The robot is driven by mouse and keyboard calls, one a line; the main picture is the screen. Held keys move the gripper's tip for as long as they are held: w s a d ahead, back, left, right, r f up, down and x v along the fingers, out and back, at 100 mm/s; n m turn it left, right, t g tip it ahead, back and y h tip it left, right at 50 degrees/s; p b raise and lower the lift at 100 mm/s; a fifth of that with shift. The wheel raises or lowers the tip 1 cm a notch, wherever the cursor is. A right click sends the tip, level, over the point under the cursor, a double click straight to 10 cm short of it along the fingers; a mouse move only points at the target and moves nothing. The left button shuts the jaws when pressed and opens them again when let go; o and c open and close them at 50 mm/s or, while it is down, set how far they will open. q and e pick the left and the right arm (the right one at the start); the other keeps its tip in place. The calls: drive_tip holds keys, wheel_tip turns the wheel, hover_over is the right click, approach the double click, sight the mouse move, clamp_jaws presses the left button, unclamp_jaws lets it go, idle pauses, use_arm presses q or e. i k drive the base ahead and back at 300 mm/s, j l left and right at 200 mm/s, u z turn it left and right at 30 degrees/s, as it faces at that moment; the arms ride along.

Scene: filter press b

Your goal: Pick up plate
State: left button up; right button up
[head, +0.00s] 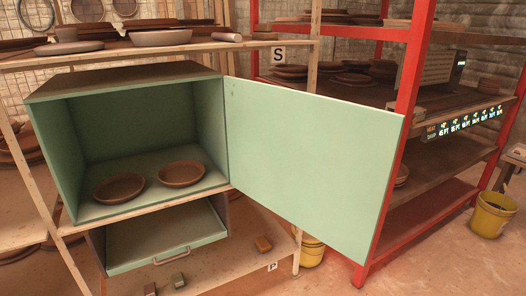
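Two brown clay plates sit inside an open green cabinet (62,165). The left plate (119,189) lies near the front of the cabinet floor. The right plate (182,174) lies beside it, a little further right, and the two look apart. The cabinet door (312,160) is swung wide open to the right. More brown plates and dishes lie on the shelves, among them a shallow dish (161,38) on the shelf above the cabinet. Neither of my grippers is in view.
A green drawer (165,240) with a handle sits under the cabinet. The open door stands in front of the red rack (402,110). A yellow bucket (491,214) stands on the floor at right. Small blocks (263,244) lie on the low shelf.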

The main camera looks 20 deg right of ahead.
sight(182, 173)
drive_tip(key=i+l+u, duration=0.1)
drive_tip(key=l+u, duration=0.65)
drive_tip(key=u, duration=0.2)
drive_tip(key=l, duration=0.55)
drive_tip(key=l+u, duration=0.15)
drive_tip(key=l, duration=0.35)
drive_tip(key=k+l, duration=0.15)
drive_tip(key=l, duration=0.4)
drive_tip(key=l+u, duration=0.15)
drive_tip(key=l, duration=0.35)
drive_tip(key=k+l, duration=0.15)
drive_tip(key=l, duration=0.4)
drive_tip(key=i+l, duration=0.1)
drive_tip(key=i+j, duration=0.3)
drive_tip(key=j+u, duration=0.05)
drive_tip(key=j, duration=0.05)
